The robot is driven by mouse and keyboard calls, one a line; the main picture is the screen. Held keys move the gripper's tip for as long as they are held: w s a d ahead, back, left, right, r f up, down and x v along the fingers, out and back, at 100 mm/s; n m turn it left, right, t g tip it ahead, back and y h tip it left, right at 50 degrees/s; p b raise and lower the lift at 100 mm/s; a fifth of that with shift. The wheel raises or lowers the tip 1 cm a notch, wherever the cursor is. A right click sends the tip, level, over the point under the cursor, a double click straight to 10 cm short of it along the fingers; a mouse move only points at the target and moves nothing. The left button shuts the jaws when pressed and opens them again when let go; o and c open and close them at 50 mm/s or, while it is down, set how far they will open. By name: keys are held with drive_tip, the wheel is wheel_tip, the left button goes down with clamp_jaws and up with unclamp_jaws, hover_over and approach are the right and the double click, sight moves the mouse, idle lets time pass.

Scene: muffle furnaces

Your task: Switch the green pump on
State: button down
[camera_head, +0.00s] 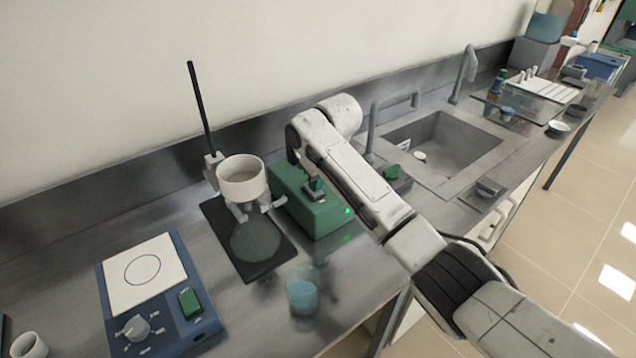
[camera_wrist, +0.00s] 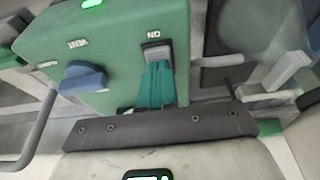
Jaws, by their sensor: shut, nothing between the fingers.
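The green pump (camera_head: 318,212) is a box on the bench, left of the sink and partly behind my arm. A small bright green light (camera_head: 347,210) shows on its right side, and a bright green patch shows at the top edge of the wrist view. In the wrist view the pump (camera_wrist: 115,35) fills the upper left, with a blue knob (camera_wrist: 82,77) marked VENT and a grey switch (camera_wrist: 156,50) marked ON. My gripper (camera_wrist: 157,66) is shut and empty, its teal fingertips right at the switch. I cannot tell whether they touch it.
A stand holding a white round vessel (camera_head: 241,184) is close on the pump's left. A blue hotplate (camera_head: 205,325) lies front left, and a beaker of blue liquid (camera_head: 303,296) stands before the pump. The sink (camera_head: 450,145) is to the right.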

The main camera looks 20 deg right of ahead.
drive_tip(key=shift+w+a+r, duration=0.15)
drive_tip(key=shift+w+r, duration=0.05)
drive_tip(key=shift+w, duration=0.15)
drive_tip(key=shift+r+p, duration=0.45)
drive_tip(key=shift+r, duration=0.05)
drive_tip(key=p+v, duration=0.3)
drive_tip(key=shift+w+a+r, duration=0.1)
drive_tip(key=shift+w+r, duration=0.1)
drive_tip(key=s+b+v, duration=0.1)
drive_tip(key=s+v, duration=0.1)
drive_tip(key=v, duration=0.7)
drive_tip(key=shift+d+b, duration=0.4)
drive_tip(key=shift+d, duration=0.05)
drive_tip(key=shift+s+f, duration=0.1)
drive_tip(key=shift+f, duration=0.05)
